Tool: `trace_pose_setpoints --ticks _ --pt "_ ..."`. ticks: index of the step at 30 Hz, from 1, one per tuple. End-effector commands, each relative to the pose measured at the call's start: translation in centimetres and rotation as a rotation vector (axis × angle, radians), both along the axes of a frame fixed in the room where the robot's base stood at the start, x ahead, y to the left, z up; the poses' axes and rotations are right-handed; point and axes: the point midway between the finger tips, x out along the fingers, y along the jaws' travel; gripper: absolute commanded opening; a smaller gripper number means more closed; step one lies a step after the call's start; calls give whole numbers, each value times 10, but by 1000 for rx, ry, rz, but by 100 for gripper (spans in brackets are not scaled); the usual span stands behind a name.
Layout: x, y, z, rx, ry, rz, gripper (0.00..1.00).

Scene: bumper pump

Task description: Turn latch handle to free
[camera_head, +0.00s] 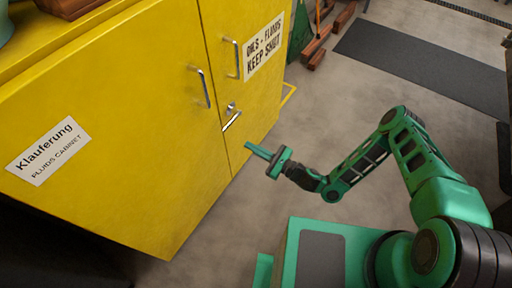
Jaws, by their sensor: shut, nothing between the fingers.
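A yellow cabinet (120,90) with two doors fills the left and middle of the head view. The latch handle (232,121) is a small silver lever slanting on the door near the seam, below its round mount (231,108). Two silver pull handles, one on the left door (202,86) and one on the right door (235,58), stand above it. My gripper (248,147) is shut and empty, below and right of the latch handle in the picture. Its fingers point left toward the cabinet, apart from the latch handle.
Signs are fixed to the left door (47,151) and the right door (264,46). A dark mat (430,60) lies on the concrete floor at the back right. Reddish-brown blocks (318,45) lie beyond the cabinet. The floor around my gripper looks clear.

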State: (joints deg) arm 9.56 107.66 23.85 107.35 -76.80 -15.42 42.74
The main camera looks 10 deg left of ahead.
Motion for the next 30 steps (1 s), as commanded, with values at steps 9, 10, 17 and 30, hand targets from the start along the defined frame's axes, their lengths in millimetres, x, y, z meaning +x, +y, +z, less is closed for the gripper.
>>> trace_pose_setpoints --ticks 9,10,17,30 --pt "20 52 3 -1 -3 2 0" --pt "21 56 3 -1 -3 3 0" --pt "21 65 28 0 0 3 0" --pt "20 68 42 -1 -1 1 0"
